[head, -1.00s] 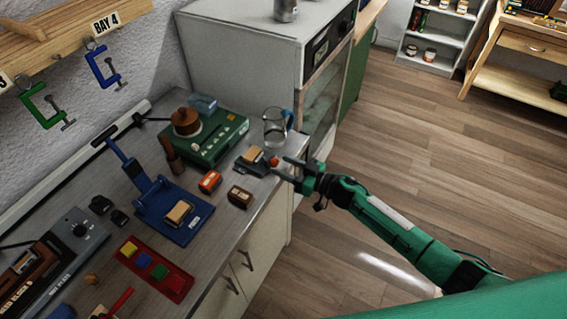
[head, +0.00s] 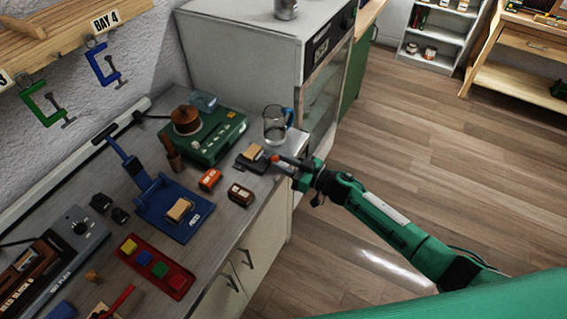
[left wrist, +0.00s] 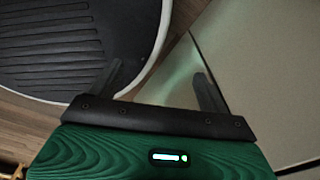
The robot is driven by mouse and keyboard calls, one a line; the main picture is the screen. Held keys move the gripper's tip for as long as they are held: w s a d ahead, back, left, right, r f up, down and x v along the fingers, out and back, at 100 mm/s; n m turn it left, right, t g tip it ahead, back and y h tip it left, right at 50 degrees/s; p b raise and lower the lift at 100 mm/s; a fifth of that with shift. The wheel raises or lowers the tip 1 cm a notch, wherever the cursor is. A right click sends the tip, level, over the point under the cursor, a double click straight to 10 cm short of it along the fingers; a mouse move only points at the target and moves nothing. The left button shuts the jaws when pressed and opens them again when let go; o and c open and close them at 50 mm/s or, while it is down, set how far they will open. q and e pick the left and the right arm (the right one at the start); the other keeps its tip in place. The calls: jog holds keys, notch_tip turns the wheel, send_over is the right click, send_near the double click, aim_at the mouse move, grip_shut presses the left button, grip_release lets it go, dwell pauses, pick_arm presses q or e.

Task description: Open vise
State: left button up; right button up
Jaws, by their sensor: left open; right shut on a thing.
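The vise (head: 247,165) is a small dark tool near the counter's front edge in the head view, with a tan wooden block (head: 253,153) in it. A small red-orange knob (head: 275,158) shows at its right side. My right gripper (head: 282,163) reaches in from the right and is shut on this knob; its fingers partly cover it. How far apart the vise jaws stand is too small to tell. My left gripper (left wrist: 158,85) shows only in the left wrist view, open, with nothing between its fingers.
A glass jug (head: 276,126) stands close behind the vise. A white-rimmed dark ribbed round surface (left wrist: 75,45) lies below my left gripper.

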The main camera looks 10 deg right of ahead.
jog(key=shift+s+n+b, duration=0.1)
jog(key=shift+n+b, duration=0.7)
jog(key=shift+n, duration=2.4)
jog(key=o, duration=1)
jog(key=shift+c, duration=0.2)
jog(key=b+v, duration=0.3)
jog(key=v, duration=1)
jog(key=shift+s+d, duration=0.25)
jog(key=shift+d, duration=0.05)
